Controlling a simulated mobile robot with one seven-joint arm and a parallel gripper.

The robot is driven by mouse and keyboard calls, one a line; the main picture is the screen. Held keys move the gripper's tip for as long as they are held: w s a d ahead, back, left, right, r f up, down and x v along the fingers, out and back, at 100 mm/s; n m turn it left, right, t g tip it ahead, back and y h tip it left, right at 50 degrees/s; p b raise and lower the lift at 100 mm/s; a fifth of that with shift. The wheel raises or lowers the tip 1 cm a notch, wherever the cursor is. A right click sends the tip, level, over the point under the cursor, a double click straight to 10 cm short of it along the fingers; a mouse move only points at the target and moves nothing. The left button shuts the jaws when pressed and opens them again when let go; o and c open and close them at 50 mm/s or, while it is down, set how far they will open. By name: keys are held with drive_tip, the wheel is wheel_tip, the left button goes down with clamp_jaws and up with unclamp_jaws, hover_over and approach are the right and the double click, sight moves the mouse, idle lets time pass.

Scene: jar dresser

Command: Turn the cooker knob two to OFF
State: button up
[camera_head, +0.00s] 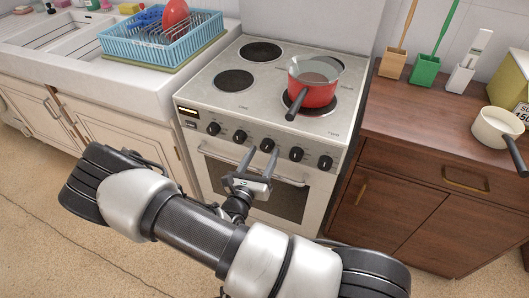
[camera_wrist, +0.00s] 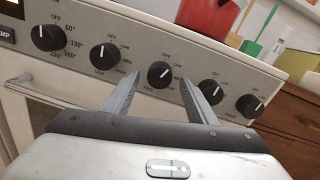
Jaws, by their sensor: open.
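Knob two (camera_wrist: 160,74) is the black middle knob on the cooker's slanted front panel. It also shows in the head view (camera_head: 267,145). Its white mark points to the upper right, between the OFF and LOW labels as far as I can tell. My gripper (camera_wrist: 160,78) is open and empty, its fingers pointing at the panel. In the wrist view the knob appears between the two fingertips, one on each side. I cannot tell whether either finger touches it. In the head view my gripper (camera_head: 262,153) is in front of the panel's middle.
Neighbouring knobs sit close at left (camera_wrist: 105,56) and right (camera_wrist: 210,92). The oven door handle (camera_head: 225,163) runs just below. A red pot (camera_head: 312,92) stands on the hob, its dark handle reaching toward the front edge. A wooden counter (camera_head: 400,115) is at right.

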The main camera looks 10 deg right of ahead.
drive_tip(key=shift+x, duration=0.95)
drive_tip(key=shift+c, duration=0.3)
drive_tip(key=c, duration=1)
drive_tip(key=shift+r+n+p, duration=0.3)
drive_tip(key=shift+n+p, duration=0.7)
drive_tip(key=shift+p, duration=0.05)
drive_tip(key=n, duration=0.1)
drive_tip(key=n+p, duration=0.1)
drive_tip(key=shift+f+n, duration=0.3)
drive_tip(key=shift+n, duration=0.1)
drive_tip(key=o, duration=1.1)
drive_tip(key=shift+c, duration=0.2)
